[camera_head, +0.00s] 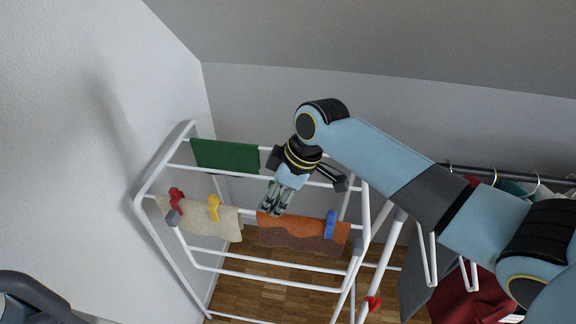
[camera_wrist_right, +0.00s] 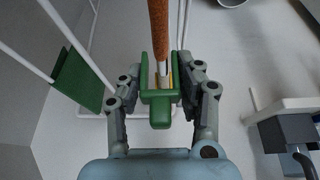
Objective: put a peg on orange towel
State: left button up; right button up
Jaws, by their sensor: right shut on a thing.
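The orange towel (camera_head: 300,229) hangs over a bar of the white drying rack, with a blue peg (camera_head: 330,225) on its right part. My right gripper (camera_head: 271,211) is at the towel's left end. In the right wrist view, the right gripper (camera_wrist_right: 160,108) is shut on a green peg (camera_wrist_right: 160,116). The peg's two prongs point toward the orange towel (camera_wrist_right: 160,25) and sit on either side of the bar line at the towel's near end. I cannot tell whether the prongs grip the cloth. My left gripper is not in view.
A beige towel (camera_head: 226,226) with a red peg (camera_head: 176,198) and a yellow peg (camera_head: 213,207) hangs to the left. A green towel (camera_head: 225,155) hangs on a farther bar. The white drying rack (camera_head: 281,282) has several bars. Hanging clothes (camera_head: 470,299) are at the right.

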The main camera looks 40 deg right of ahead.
jog(key=shift+w+a+r, duration=0.15)
jog(key=shift+a+r, duration=0.1)
jog(key=shift+r, duration=0.1)
jog(key=shift+w+a+r, duration=0.1)
jog(key=shift+w, duration=0.2)
jog(key=shift+r, duration=0.1)
jog(key=shift+p, duration=0.6)
notch_tip(320, 180, down, 2)
jog(key=shift+f+b, duration=0.15)
jog(key=shift+b, duration=0.6)
pick_arm(q)
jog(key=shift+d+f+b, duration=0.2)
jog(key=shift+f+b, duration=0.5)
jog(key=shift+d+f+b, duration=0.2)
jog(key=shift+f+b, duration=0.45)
jog(key=shift+b, duration=0.05)
pick_arm(e)
jog(key=shift+f, duration=2.6)
